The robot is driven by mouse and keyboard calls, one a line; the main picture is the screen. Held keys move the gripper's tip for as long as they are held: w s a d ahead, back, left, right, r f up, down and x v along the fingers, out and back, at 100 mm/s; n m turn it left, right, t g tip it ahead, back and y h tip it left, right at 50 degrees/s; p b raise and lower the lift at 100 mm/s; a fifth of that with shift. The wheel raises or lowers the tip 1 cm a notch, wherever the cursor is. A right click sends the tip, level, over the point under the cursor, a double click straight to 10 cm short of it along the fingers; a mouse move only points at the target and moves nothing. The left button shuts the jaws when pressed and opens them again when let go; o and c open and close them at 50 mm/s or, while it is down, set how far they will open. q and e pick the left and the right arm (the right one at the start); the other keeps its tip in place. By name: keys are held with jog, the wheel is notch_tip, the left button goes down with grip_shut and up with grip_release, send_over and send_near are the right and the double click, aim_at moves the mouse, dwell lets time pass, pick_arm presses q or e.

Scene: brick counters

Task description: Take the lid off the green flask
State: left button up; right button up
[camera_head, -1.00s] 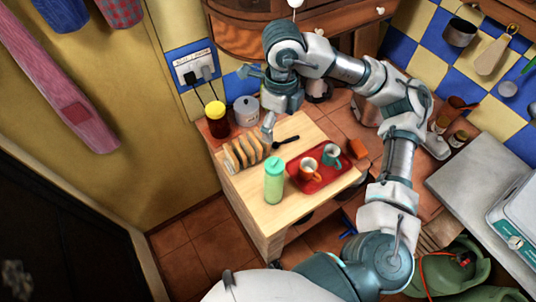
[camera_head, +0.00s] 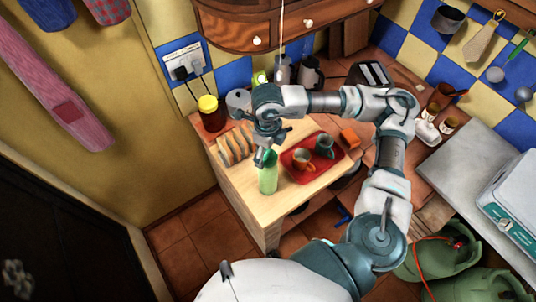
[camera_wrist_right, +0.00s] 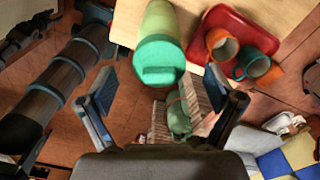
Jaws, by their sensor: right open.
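The green flask (camera_head: 268,183) stands upright on the light wooden worktop, left of the red tray. In the right wrist view its pale green body (camera_wrist_right: 160,18) and darker green lid (camera_wrist_right: 160,62) show, with the lid on the body. My right gripper (camera_head: 265,158) is at the top of the flask and partly hides the lid in the head view. In the right wrist view the gripper (camera_wrist_right: 160,88) is open, its two pads well apart to either side of the lid, with nothing between them held. My left gripper does not show.
The red tray (camera_head: 291,171) with an orange mug (camera_head: 302,160) and a teal mug (camera_head: 325,147) stands close on the flask's right. A toast rack (camera_head: 237,146) is behind left. A yellow-lidded jar (camera_head: 211,115) stands at the back. The worktop's front is clear.

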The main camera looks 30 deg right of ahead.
jog(key=shift+f, duration=0.65)
jog(key=c, duration=1.1)
jog(key=shift+r, duration=0.1)
jog(key=shift+c, duration=0.2)
